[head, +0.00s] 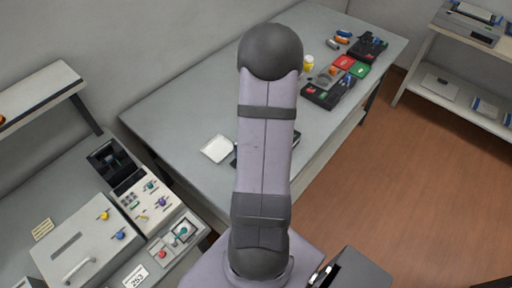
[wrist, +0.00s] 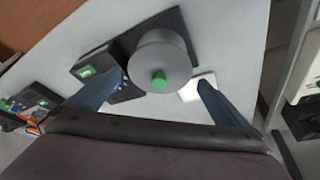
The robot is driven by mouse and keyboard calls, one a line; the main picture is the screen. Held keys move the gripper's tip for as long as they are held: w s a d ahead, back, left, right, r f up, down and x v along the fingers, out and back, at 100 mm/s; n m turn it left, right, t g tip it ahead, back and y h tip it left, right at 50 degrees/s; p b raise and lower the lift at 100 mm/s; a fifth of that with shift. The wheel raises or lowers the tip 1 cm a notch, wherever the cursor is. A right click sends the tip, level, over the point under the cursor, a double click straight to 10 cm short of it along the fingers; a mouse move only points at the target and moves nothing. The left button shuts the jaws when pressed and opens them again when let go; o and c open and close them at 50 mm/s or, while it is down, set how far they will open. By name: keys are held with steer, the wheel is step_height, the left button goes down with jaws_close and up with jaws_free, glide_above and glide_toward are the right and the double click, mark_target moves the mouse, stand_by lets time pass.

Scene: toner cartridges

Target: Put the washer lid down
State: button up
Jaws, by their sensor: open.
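I cannot tell whether the lid lies flat and fully seated. My gripper (wrist: 161,82) is open, with its two blue fingers apart to the left and right of the knob in the picture. The fingers do not appear to touch the knob. In the head view my arm hides the gripper and the lid.
A dark box with a green label (wrist: 86,71) stands beside the base. A white pad (head: 217,149) lies on the table (head: 190,95). Black trays (head: 322,97), red and green boxes and a yellow jar (head: 308,62) stand farther back. A panel with coloured knobs (head: 147,198) is at the left.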

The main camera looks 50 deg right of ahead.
steer(key=shift+p+v, duration=1)
steer(key=shift+v, duration=1.25)
steer(key=shift+a, duration=0.15)
steer(key=shift+w+a+r, duration=0.15)
steer(key=s+a+r+n+g+y, duration=0.1)
steer(key=a+r+n, duration=0.1)
steer(key=a, duration=0.7)
steer(key=s+a+r+n+g, duration=0.1)
steer(key=a+r, duration=0.3)
steer(key=a, duration=0.6)
steer(key=s+a+r+n+g+y, duration=0.1)
steer(key=a+r+n, duration=0.3)
steer(key=a, duration=0.5)
steer(key=shift+a+g+y, duration=0.3)
steer(key=shift+a+g, duration=0.05)
steer(key=shift+g, duration=0.05)
steer(key=shift+w, duration=0.1)
steer(key=c, duration=1.4)
steer(key=shift+c, duration=0.4)
